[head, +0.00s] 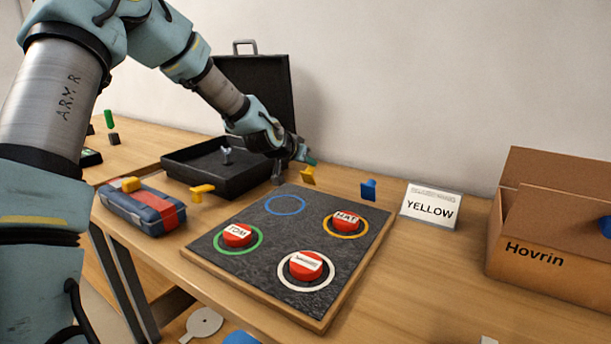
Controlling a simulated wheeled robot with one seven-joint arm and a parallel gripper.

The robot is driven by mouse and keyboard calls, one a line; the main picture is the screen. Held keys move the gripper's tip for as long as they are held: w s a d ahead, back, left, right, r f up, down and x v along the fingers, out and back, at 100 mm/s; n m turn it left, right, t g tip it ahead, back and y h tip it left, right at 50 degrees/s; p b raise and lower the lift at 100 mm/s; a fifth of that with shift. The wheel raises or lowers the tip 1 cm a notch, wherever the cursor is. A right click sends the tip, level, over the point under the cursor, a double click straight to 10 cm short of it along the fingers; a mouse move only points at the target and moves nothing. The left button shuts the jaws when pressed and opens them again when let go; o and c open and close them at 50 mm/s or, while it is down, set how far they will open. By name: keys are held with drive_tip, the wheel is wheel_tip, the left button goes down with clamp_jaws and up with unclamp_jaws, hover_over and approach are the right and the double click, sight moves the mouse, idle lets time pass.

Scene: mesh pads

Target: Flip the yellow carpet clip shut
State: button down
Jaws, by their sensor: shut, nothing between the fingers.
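A small yellow piece (308,176), probably the yellow carpet clip, stands tilted up at the back edge of the dark mesh pad (280,227). Another yellow piece (202,192) lies on the table left of the pad, with a flat top. I cannot tell for sure which one is the carpet clip. My gripper (301,153) is shut and empty, just above and behind the tilted yellow piece. Whether it touches that piece is unclear. A bit of green shows beside the fingertips.
Red buttons, including one (306,265) in a white ring, sit on the pad. An open black case (190,158), blue-red box (142,210) and cardboard box (548,235) flank it.

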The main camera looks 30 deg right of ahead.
sight(307, 171)
drive_tip(key=h+b, duration=0.1)
drive_tip(key=b, duration=0.1)
drive_tip(key=a+f+t+h+b, duration=0.1)
drive_tip(key=b, duration=0.1)
drive_tip(key=shift+s+a+f, duration=0.25)
drive_tip(key=shift+s, duration=0.15)
drive_tip(key=shift+s+a+r+b, duration=0.1)
drive_tip(key=shift+s+a+b, duration=0.2)
drive_tip(key=shift+b, duration=0.25)
drive_tip(key=shift+s+a+f, duration=0.25)
drive_tip(key=shift+a, duration=0.35)
drive_tip(key=shift+d+b, duration=0.1)
drive_tip(key=shift+b, duration=0.2)
drive_tip(key=shift+w+d+f, duration=0.15)
drive_tip(key=shift+w+d, duration=0.3)
drive_tip(key=shift+d, duration=0.15)
